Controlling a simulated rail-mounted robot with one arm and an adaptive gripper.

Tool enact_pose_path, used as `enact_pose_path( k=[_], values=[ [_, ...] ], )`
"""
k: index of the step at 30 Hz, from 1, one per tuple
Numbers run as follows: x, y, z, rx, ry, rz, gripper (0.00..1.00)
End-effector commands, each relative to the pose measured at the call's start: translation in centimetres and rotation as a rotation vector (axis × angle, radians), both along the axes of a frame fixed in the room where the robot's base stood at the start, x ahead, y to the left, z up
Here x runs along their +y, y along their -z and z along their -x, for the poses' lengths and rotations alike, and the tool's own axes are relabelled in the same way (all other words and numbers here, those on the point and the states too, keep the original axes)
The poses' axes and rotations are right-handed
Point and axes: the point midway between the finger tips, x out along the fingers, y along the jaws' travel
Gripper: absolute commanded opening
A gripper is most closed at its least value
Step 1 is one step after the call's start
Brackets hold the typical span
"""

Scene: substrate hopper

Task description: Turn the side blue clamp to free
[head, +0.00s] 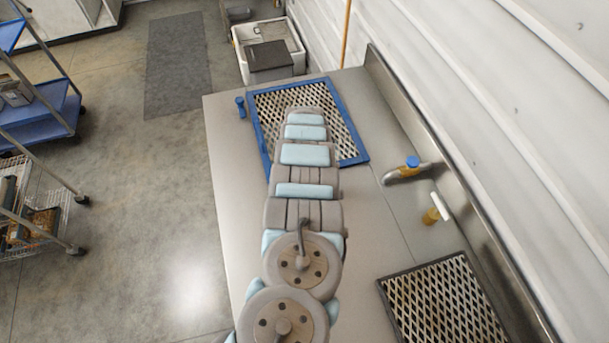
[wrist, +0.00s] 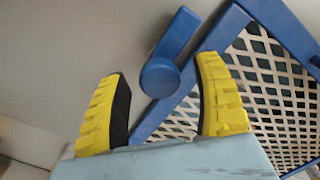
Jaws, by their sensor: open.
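The side blue clamp (head: 240,106) is a small blue piece on the grey table, just left of the blue-framed mesh panel (head: 361,158). In the wrist view the clamp shows as a round knob (wrist: 160,77) with a short bar running up and to the right. The blue frame (wrist: 275,23) of the mesh panel lies right beside it. My gripper (wrist: 163,68) has two yellow, black-padded fingers, spread apart. The clamp's knob appears between them, and I cannot tell whether they touch it. In the head view my arm hides the gripper and part of the mesh panel.
A metal fitting with a blue cap (head: 412,162) and a yellow piece with a white handle (head: 437,210) sit on the right. A dark-framed mesh panel (head: 440,300) lies at lower right. A metal ledge (head: 450,180) borders the wall. The table's left side is bare.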

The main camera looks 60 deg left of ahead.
Motion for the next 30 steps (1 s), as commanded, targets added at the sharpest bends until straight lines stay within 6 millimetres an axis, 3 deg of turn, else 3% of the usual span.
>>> enact_pose_path(
  k=[11,30],
  values=[
    [0.1,-2.7,-0.1,-0.002,0.0,-0.001,0.66],
    [0.0,-9.5,-0.2,-0.002,0.001,0.0,0.66]
  ],
)
